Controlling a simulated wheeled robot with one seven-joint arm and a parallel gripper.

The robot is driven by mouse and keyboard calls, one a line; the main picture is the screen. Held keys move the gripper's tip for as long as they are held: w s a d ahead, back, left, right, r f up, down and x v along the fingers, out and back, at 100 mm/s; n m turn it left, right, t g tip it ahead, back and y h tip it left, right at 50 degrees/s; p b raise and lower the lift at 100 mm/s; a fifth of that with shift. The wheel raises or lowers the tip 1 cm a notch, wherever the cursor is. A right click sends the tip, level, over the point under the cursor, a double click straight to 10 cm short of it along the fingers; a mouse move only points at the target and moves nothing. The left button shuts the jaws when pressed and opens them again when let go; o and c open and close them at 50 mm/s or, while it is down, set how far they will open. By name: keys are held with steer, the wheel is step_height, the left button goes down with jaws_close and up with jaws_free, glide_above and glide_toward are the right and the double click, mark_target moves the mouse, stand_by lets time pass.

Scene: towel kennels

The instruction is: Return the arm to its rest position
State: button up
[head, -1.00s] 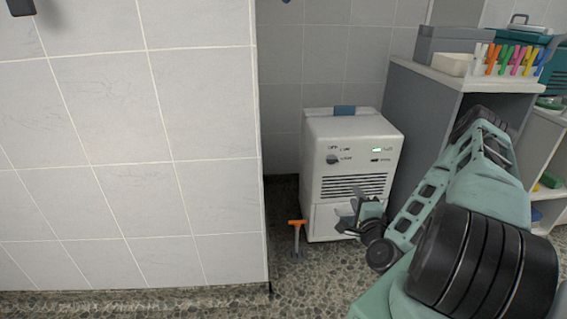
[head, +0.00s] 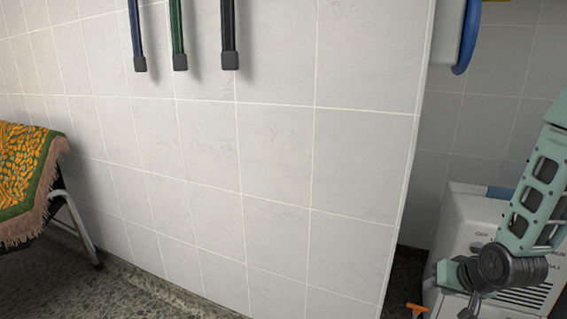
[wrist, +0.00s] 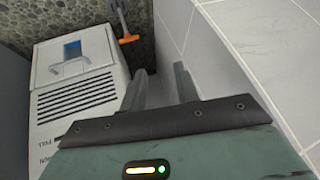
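My gripper (wrist: 158,70) has its two dark fingers apart with nothing between them in the wrist view. In the head view my gripper (head: 456,280) is at the lower right, in front of a white dehumidifier-like appliance (head: 459,219). My arm covers part of that appliance's front. In the wrist view the appliance (wrist: 85,118) is left of the fingers, showing its dark vent slots and a blue patch.
A tiled wall (head: 270,150) fills the middle, close to the gripper's right in the wrist view. An orange-handled tool (head: 417,308) stands by the appliance. A patterned towel (head: 25,180) drapes over a metal-legged frame at left.

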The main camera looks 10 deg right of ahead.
steer(key=s+a+r+n+g, duration=0.45)
steer(key=s+a+r, duration=0.25)
steer(key=a+r, duration=0.4)
steer(key=s+a+r+n+g+p, duration=0.1)
steer(key=s+a+r+n+p, duration=0.25)
steer(key=s+a, duration=0.45)
steer(key=s+a+r+n+g+p, duration=0.2)
steer(key=s+a+r+n, duration=0.3)
steer(key=s+a, duration=0.3)
step_height(320, 180, up, 36)
steer(key=w+a+p, duration=0.1)
steer(key=p, duration=3.5)
steer(key=shift+w+r+m+y, duration=0.25)
steer(key=shift+w+m+y, duration=0.05)
steer(key=shift+w, duration=0.05)
